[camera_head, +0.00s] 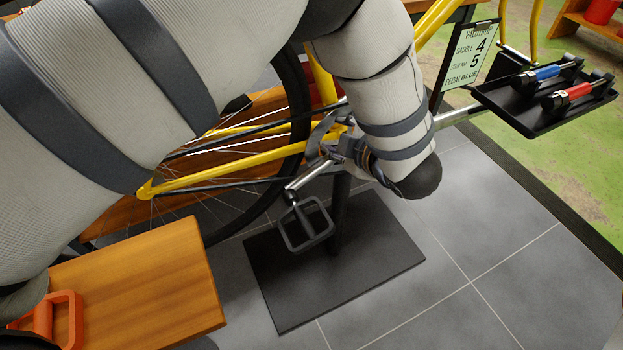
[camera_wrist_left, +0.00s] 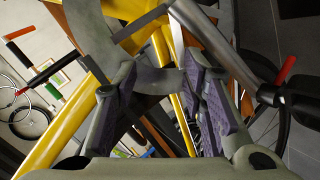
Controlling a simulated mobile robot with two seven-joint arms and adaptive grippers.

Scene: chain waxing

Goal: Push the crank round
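The silver crank (camera_head: 312,174) slants down-left from the bottom bracket of the yellow bicycle (camera_head: 210,172). A black cage pedal (camera_head: 306,225) hangs at its lower end. My left gripper (camera_head: 328,140) is at the upper end of the crank, beside the chainring area, and partly hides it. In the left wrist view the two fingers (camera_wrist_left: 165,90) are spread apart. A curved grey part (camera_wrist_left: 148,78) shows between and beyond them; I cannot tell whether they touch it. My right gripper is not in view.
A black base plate (camera_head: 375,255) lies under the stand post. A wooden bench (camera_head: 150,285) with an orange handle (camera_head: 68,318) fills the lower left.

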